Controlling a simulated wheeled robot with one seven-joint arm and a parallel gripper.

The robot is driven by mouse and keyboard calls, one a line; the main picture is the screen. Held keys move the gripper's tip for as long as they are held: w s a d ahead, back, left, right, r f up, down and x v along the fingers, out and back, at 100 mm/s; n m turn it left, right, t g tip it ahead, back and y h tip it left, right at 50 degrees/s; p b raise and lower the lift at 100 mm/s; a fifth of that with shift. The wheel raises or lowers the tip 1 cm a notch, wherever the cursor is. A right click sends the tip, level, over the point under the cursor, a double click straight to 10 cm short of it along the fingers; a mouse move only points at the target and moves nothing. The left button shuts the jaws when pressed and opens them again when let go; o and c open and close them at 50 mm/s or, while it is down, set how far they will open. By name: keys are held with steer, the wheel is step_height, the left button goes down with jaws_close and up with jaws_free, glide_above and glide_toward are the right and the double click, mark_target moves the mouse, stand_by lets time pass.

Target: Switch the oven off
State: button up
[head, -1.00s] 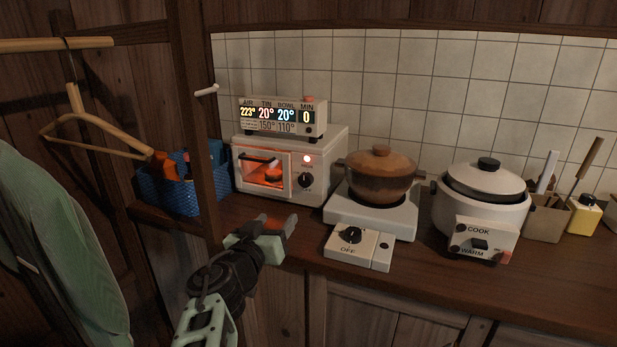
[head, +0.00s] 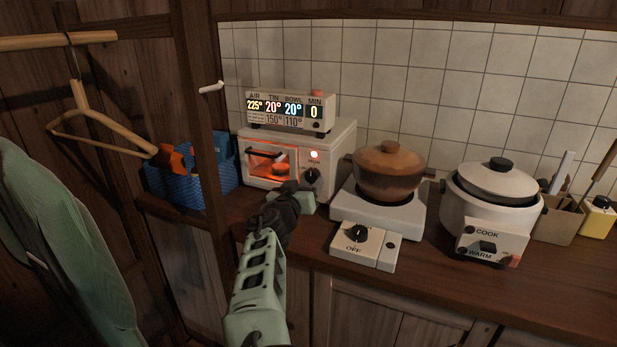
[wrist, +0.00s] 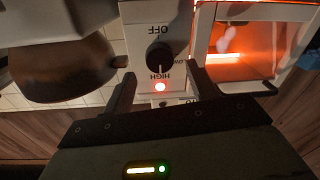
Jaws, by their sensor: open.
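The white toaster oven (head: 340,150) stands on the counter with its inside glowing orange. Its black knob (head: 312,175) is on the front panel, right of the window, under a lit red lamp (head: 314,155). In the wrist view, upside down, the knob (wrist: 160,57) sits between OFF, LOW and HIGH marks, its pointer line toward HIGH. My gripper (wrist: 160,95) is open and empty, its two fingers apart on either side of the panel, in front of the knob. In the head view my gripper (head: 305,195) is just below the knob; its fingertips are partly hidden.
A display box (head: 290,112) on the oven reads AIR 225°. Right of the oven are a hot plate (head: 380,215) with a brown pot (head: 390,170), its OFF-marked dial (head: 357,233), and a rice cooker (head: 490,205). A wooden post (head: 200,120) and blue basket (head: 185,190) stand left.

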mark_target(311, 176)
steer(key=shift+x, duration=1.55)
steer(key=c, duration=1)
